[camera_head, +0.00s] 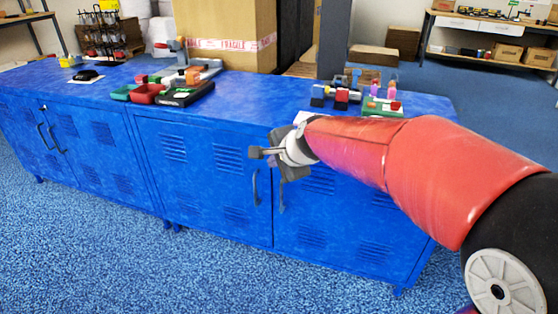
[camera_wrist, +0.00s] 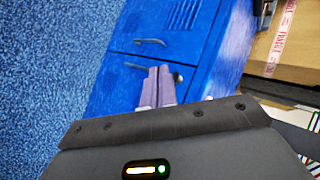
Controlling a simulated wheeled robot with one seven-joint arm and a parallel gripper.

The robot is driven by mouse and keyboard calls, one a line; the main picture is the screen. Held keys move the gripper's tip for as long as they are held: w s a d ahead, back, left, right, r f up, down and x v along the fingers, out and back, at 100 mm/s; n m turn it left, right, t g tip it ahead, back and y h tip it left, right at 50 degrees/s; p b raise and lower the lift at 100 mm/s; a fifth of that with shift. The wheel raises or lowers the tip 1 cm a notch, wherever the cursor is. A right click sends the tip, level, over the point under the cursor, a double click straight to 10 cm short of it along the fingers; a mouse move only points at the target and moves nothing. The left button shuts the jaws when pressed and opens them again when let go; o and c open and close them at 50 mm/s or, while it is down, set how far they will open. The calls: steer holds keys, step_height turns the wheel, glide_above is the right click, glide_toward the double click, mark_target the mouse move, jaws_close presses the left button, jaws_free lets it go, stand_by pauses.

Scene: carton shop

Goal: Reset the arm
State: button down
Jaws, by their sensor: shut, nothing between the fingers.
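My red arm reaches in from the right in the head view. My gripper (camera_head: 258,153) is at its end, in front of the blue cabinet doors and a little below the top's front edge. In the wrist view the two fingers of my gripper (camera_wrist: 158,72) lie together, shut with nothing between them. A door handle (camera_wrist: 150,42) of the blue cabinet shows beyond the fingertips.
The long blue cabinet (camera_head: 200,160) stands on blue carpet (camera_head: 120,250). Its top bears small trays (camera_head: 146,94), coloured blocks (camera_head: 342,96) and a wire rack (camera_head: 102,35). A large carton (camera_head: 225,30) stands behind. The carpet in front is clear.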

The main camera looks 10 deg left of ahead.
steer(key=s+d+r+n+h, duration=0.1)
steer(key=s+d+n+h, duration=0.15)
steer(key=s+d, duration=0.55)
steer(key=s+d+r+n+h, duration=0.1)
steer(key=s+d+r+n, duration=0.2)
steer(key=d, duration=0.8)
steer(key=s+d+f+n+h, duration=0.1)
steer(key=s+d+f+n, duration=0.1)
steer(key=s+d, duration=0.3)
steer(key=s+d+f+n+g+h, duration=0.1)
steer(key=s+d+f, duration=0.3)
steer(key=s, duration=0.5)
steer(key=shift+s+d+n+h, duration=0.35)
steer(key=shift+d+h, duration=0.2)
steer(key=shift+d, duration=0.6)
steer(key=shift+w, duration=0.1)
